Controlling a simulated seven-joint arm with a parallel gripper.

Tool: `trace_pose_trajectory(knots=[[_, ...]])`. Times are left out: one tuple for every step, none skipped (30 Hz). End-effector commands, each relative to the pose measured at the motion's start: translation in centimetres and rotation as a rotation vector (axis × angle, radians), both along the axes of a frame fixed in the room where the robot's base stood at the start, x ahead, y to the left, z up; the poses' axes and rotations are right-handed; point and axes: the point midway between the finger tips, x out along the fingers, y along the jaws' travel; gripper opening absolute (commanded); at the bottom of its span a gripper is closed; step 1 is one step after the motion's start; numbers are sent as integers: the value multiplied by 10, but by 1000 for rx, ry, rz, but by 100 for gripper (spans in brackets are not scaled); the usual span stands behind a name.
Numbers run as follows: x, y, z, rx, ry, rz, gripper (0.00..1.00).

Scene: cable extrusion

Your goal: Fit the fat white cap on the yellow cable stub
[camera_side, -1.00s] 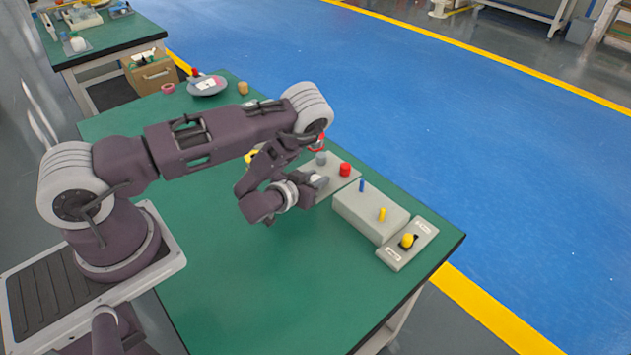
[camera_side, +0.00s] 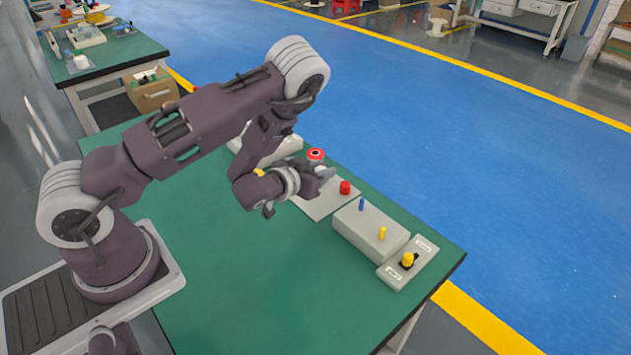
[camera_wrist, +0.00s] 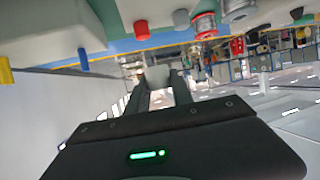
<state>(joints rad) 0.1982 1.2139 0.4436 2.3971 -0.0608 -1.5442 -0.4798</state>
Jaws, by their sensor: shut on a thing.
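The fat white cap (camera_wrist: 160,77) is between the two dark fingers of my gripper (camera_wrist: 160,92) in the wrist view, gripped near their tips. In the side view my gripper (camera_side: 326,175) is in the air above the flat plate, left of and behind the grey block; the cap is hard to make out there. The yellow cable stub (camera_side: 382,233) stands upright and bare on the grey block (camera_side: 360,228). It also shows at the left edge of the wrist view (camera_wrist: 5,71).
A blue stub (camera_side: 362,204) stands on the same block. A red cap (camera_side: 345,187) sits on the plate, with a grey cap (camera_wrist: 181,18) nearby. A box with a yellow knob (camera_side: 408,259) is at the right. The front of the green table (camera_side: 270,290) is clear.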

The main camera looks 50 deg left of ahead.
Motion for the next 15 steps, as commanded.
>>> trace_pose_trajectory(knots=[[4, -15, 4, -2, -3, -38, 0], [6, -26, 5, -3, -2, -65, 0], [9, -42, 8, -3, -2, -105, 0], [11, -56, 9, -5, -2, -138, 0], [13, -69, 11, -5, -2, -170, 0], [15, -88, 14, -5, -3, -215, 0], [16, -102, 16, -6, -3, -251, 0], [16, -116, 18, -5, -3, -283, 0], [16, -134, 20, -4, -3, -327, 0], [15, -146, 22, -3, -2, -359, 0], [14, -158, 24, -3, -2, -386, 0], [13, -170, 26, -1, -2, -417, 0], [12, -179, 27, 0, -2, -438, 0], [11, -185, 28, 0, -2, -453, 0], [10, -191, 29, 1, -2, -470, 0]])
